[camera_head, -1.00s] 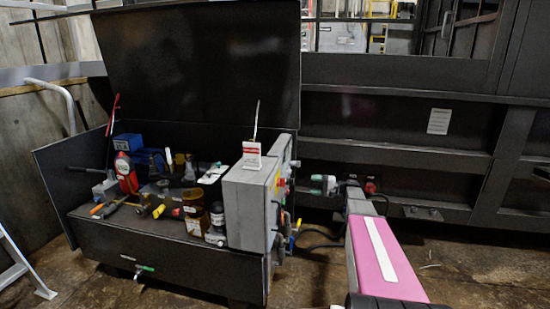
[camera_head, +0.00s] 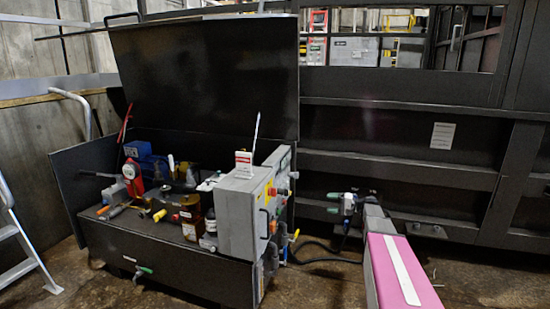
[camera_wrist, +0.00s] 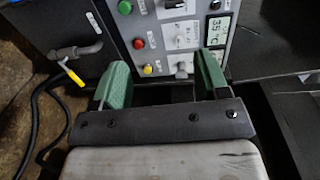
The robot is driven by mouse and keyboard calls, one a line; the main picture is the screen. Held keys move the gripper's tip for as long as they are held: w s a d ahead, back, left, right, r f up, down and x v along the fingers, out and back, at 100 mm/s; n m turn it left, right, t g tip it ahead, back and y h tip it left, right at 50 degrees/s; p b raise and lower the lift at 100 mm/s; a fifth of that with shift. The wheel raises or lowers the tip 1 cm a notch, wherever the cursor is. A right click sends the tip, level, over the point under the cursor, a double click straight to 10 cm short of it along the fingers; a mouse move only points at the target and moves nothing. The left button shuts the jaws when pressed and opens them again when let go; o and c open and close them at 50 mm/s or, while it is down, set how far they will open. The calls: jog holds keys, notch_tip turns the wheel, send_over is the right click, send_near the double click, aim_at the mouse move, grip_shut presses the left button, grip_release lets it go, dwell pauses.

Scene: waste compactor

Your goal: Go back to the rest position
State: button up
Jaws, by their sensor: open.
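My gripper (camera_wrist: 158,85) shows in the wrist view with its two green fingers spread apart and nothing between them. Past the fingertips is the face of a grey control box (camera_wrist: 165,35) with a green, a red and a yellow button, knobs and a small display reading 35 °C. In the head view my gripper (camera_head: 334,203) is at the end of my pink arm, to the right of the control box (camera_head: 243,215) and apart from it. The box's button side is seen edge-on there.
An open black bin (camera_head: 170,262) holds bottles, tools and a red device (camera_head: 133,177); its lid (camera_head: 205,75) stands up. A dark steel wall (camera_head: 400,135) stands behind my arm. Cables lie beside the box. A ladder (camera_head: 25,255) is at the left. The floor in front is clear.

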jog(key=s+a+f+g+h, duration=0.1)
jog(key=s+a+f+h, duration=0.15)
jog(key=s, duration=0.25)
jog(key=s+a+f+n+g+h, duration=0.1)
jog(key=s+a+f+g+h, duration=0.1)
jog(key=s+a, duration=0.25)
jog(key=s+a+f+g+h, duration=0.1)
jog(key=s+a+f+h, duration=0.15)
jog(key=s, duration=0.35)
jog(key=s+d+f+n+g+h, duration=0.1)
jog(key=s+f+n+h, duration=0.1)
jog(key=s+h, duration=0.7)
jog(key=s, duration=0.8)
jog(key=shift+s+d+n, duration=0.15)
jog(key=shift+s+n, duration=0.05)
jog(key=shift+n, duration=0.1)
